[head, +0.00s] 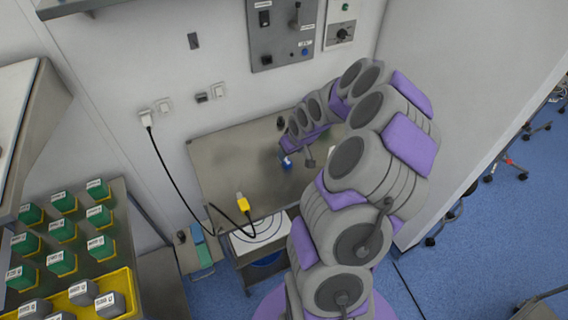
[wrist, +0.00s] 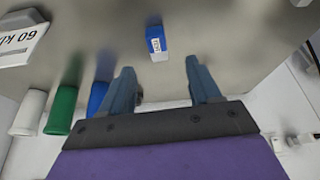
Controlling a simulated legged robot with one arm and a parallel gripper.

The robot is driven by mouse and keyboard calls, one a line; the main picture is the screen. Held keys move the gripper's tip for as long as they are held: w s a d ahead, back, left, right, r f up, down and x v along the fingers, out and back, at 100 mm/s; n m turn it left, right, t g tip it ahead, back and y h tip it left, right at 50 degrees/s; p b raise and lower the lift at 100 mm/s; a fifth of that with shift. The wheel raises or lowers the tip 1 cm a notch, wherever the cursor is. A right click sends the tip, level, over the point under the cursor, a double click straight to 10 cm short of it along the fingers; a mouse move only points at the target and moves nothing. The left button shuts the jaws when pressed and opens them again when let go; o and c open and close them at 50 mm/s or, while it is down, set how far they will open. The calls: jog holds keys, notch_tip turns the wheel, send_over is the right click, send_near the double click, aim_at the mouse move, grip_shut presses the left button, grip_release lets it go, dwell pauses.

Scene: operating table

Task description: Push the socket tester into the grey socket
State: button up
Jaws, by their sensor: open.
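The socket tester, a small blue block with a white label (wrist: 156,43), lies on the metal table in the wrist view, just beyond the fingertips. My gripper (wrist: 159,67) is open and empty. Its two blue-grey fingers point toward the tester, which sits in line with the gap between them and apart from both. In the head view my arm reaches over the table's back part and partly hides the fingers. The grey socket (head: 202,97) is a small dark plate on the wall above the table, between white sockets, left of my gripper.
A yellow connector (head: 243,203) on a black cable lies at the table's front edge; the cable runs to a white wall socket (head: 146,117). Green (wrist: 62,110), blue and white cylinders lie left in the wrist view. A control panel (head: 283,35) hangs above. The table's left half is clear.

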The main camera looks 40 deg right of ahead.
aim_at(287, 160)
jog(key=f, duration=0.1)
jog(key=w+d+f, duration=0.1)
jog(key=f, duration=0.1)
jog(key=shift+w, duration=0.1)
jog(key=shift+w+a+f+b, duration=0.1)
jog(key=shift+a+f+b, duration=0.15)
jog(key=shift+b, duration=0.05)
jog(key=b+x, duration=0.1)
jog(key=x, duration=0.3)
jog(key=shift+w+f, duration=0.1)
jog(key=shift+f, duration=0.15)
jog(key=shift+d+f, duration=0.1)
jog(key=shift+d, duration=0.3)
jog(key=shift+a, duration=0.4)
jog(key=c, duration=0.6)
jog(key=shift+d, duration=0.2)
jog(key=c, duration=0.5)
jog(key=shift+c, duration=0.2)
